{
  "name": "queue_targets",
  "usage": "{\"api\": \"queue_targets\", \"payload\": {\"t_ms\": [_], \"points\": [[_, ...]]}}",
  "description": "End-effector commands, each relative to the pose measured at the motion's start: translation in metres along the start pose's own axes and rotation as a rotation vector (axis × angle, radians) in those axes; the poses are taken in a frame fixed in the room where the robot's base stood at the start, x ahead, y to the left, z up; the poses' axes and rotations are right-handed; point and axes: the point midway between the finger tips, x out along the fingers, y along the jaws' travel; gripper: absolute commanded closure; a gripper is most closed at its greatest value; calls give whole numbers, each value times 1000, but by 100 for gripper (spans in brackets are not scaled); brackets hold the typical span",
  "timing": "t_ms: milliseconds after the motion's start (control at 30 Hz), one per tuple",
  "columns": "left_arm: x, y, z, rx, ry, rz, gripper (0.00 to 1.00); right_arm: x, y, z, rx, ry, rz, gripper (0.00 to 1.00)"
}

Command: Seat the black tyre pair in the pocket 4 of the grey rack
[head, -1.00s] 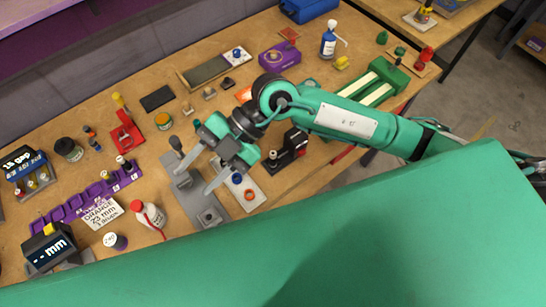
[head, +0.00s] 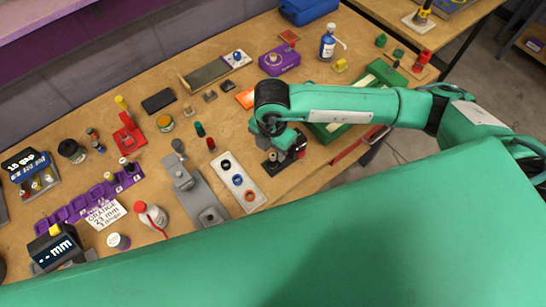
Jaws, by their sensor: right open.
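A pale grey plate (head: 255,205) near the middle of the table carries a black ring (head: 226,165), a blue ring and an orange-red ring in a row. The black ring looks like the black tyre pair, but it is too small to tell one tyre from two. The plate may be the grey rack; its pocket numbers cannot be read. My right gripper (head: 274,143) is to the right of the plate, pointing down, open, beside a black and red device (head: 284,159). Its fingertips are mostly hidden by its own wrist. My left gripper is out of view.
A darker grey fixture (head: 193,192) stands just left of the plate. Green (head: 200,129) and red (head: 211,144) pegs stand behind it. Green blocks lie under my right arm.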

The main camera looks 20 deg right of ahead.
Motion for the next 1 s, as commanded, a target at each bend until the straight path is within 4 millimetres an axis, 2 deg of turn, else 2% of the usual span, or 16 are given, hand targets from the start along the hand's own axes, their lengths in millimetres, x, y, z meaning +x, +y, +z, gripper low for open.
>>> {"api": "queue_targets", "payload": {"t_ms": [267,433,600,867,1000], "points": [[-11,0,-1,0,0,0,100,19,-1,0,0,0,-1,54],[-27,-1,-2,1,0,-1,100,40,-3,1,-1,0,-3,54],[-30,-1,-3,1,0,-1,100,62,-2,0,-1,1,-1,54],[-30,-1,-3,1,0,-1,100,65,-2,0,-1,2,1,54],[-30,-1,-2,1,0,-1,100,65,-2,0,-1,1,1,82]]}}
